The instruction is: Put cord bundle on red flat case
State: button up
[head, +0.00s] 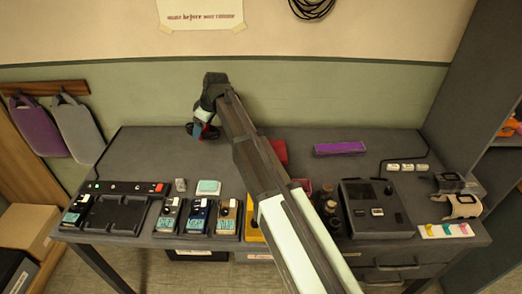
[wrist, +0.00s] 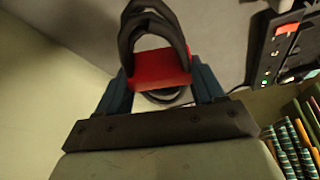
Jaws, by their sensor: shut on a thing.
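The cord bundle is a looped black cord with a red band; in the wrist view its black loops (wrist: 150,22) stand above and below the red band, which sits between my fingers. My gripper (wrist: 162,82) is shut on it. In the head view my gripper (head: 205,112) is over the back left of the table, with the cord bundle (head: 211,133) low under it, small and partly hidden. I cannot tell whether it touches the table. The red flat case (head: 279,151) lies on the table right of the gripper, partly hidden behind my arm.
A purple flat case (head: 340,148) lies right of the red one. A dark charger tray (head: 112,213), several handheld meters (head: 198,215) and a white-topped box (head: 208,187) stand at the front left. A black device (head: 374,208) stands at the right. The table's back left is clear.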

jog(key=w+d+r+m+t, duration=0.1)
jog(key=w+d, duration=0.1)
jog(key=d, duration=0.9)
jog(key=w+d+r+m, duration=0.1)
jog(key=w+d+m, duration=0.15)
jog(key=d, duration=0.75)
jog(key=shift+s+d+f+n+g, duration=0.15)
jog(key=shift+s+f+n, duration=0.4)
jog(key=shift+f, duration=1.1)
jog(key=shift+s+d+f+n+g, duration=0.1)
jog(key=shift+s+d+f+n, duration=0.3)
jog(key=shift+f, duration=1.2)
jog(key=shift+s+d+f+n+g, duration=0.1)
jog(key=shift+s+f+n, duration=0.5)
jog(key=shift+f, duration=1.05)
jog(key=o, duration=1.2)
jog(key=shift+f, duration=0.1)
jog(key=shift+c, duration=0.2)
jog(key=v, duration=1.2)
